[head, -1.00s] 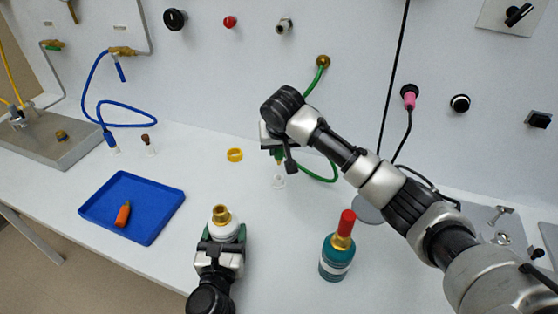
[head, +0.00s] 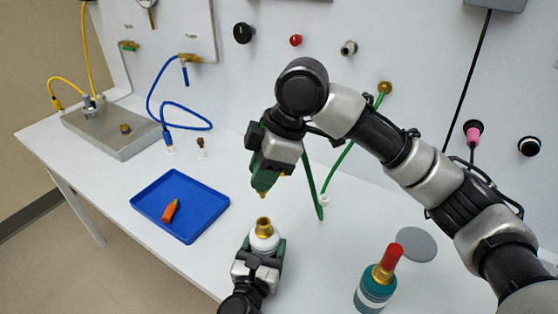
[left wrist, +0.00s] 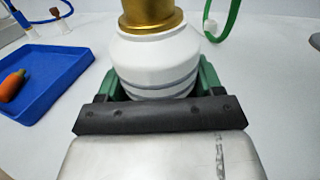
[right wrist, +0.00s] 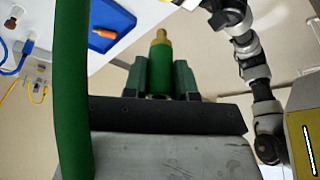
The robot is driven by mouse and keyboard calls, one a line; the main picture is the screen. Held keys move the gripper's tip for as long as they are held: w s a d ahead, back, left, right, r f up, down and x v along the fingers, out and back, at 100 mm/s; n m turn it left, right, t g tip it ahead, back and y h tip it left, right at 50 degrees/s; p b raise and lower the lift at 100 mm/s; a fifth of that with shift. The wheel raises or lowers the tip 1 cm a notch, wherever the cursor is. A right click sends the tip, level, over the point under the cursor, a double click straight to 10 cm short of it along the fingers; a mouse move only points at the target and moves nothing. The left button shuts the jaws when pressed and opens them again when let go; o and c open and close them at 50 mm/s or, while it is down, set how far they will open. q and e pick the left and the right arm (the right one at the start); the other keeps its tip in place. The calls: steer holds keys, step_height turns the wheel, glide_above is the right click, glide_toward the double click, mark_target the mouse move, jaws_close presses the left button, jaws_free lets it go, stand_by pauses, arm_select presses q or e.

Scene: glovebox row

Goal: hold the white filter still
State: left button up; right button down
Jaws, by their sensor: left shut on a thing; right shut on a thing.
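The white filter (head: 264,238) with a brass top stands upright in my left gripper (head: 262,248), which is shut around its body. It also shows in the left wrist view (left wrist: 158,60), held between green finger pads, its lower end hidden. My right gripper (head: 264,178) is above it in the head view, pointing down, shut on a green hose connector (right wrist: 159,82) with a brass tip. That tip (head: 262,195) is a short way above the filter's brass top, apart from it. The green hose (head: 340,165) loops from the connector to a brass wall port.
A blue tray (head: 212,222) with an orange part (head: 171,211) lies left of the filter. A teal bottle (head: 372,288) with a red cap stands at the front right, near a grey disc (head: 416,244). A metal plate (head: 145,135) is at the far left.

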mark_target(263, 196)
steer(key=shift+s+a+r, duration=0.1)
steer(key=shift+s, duration=0.1)
steer(key=shift+f, duration=2.95)
steer(key=shift+f, duration=1.5)
steer(key=c, duration=0.8)
jaws_free()
steer(key=shift+w+r, duration=0.1)
steer(key=v, duration=1.2)
